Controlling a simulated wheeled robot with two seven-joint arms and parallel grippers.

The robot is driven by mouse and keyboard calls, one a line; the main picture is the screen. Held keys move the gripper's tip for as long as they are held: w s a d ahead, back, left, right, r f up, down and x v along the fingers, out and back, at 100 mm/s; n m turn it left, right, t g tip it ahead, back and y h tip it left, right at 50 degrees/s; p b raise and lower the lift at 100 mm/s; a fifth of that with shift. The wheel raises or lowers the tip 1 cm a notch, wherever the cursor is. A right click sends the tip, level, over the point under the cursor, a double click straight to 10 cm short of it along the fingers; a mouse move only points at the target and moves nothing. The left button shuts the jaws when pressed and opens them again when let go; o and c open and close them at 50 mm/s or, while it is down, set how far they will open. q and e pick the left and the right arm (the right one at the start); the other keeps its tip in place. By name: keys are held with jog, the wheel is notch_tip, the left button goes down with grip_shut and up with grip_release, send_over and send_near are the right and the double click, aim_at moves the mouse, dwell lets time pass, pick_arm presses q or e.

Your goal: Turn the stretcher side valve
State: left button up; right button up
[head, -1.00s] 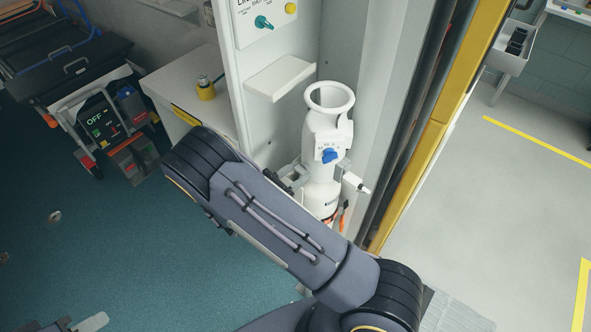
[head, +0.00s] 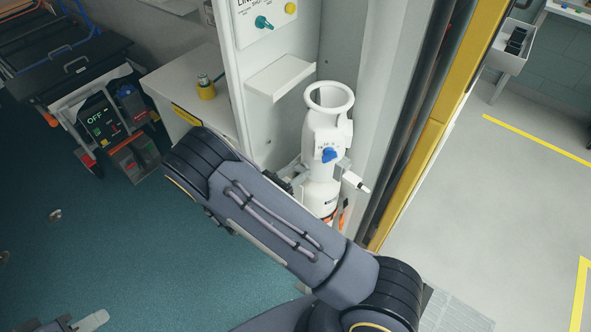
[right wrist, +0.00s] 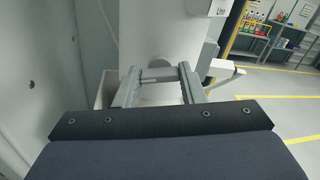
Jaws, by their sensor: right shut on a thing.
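A white cylinder unit (head: 321,195) stands upright in the cabinet recess in the head view. It has a ring-shaped top, a blue knob (head: 330,155) and a white side outlet (head: 355,183). My right gripper (head: 292,177) is at its left side, largely hidden behind my forearm. In the right wrist view, my right gripper's fingers (right wrist: 159,75) are shut on a grey bar (right wrist: 157,75) against the white body. I cannot tell whether this bar is the valve handle. Part of my left gripper (head: 88,322) shows at the bottom left; its fingertips are unclear.
A wall panel with a teal knob (head: 263,23) and a yellow button (head: 290,8) is above a small white shelf (head: 280,78). A yellow door post (head: 420,165) stands close on the right. A stretcher (head: 75,65) is at the left. Open floor lies left.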

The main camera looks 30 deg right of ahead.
jog(key=o, duration=0.9)
jog(key=shift+w+r, duration=0.15)
jog(key=shift+r, duration=0.1)
jog(key=shift+c, duration=0.2)
jog(key=shift+o, duration=0.6)
jog(key=shift+f, duration=0.15)
jog(key=shift+a, duration=0.15)
jog(key=shift+a+f, duration=0.1)
jog(key=shift+a, duration=0.2)
jog(key=b+v, duration=0.2)
jog(key=v, duration=0.5)
jog(key=shift+r, duration=0.2)
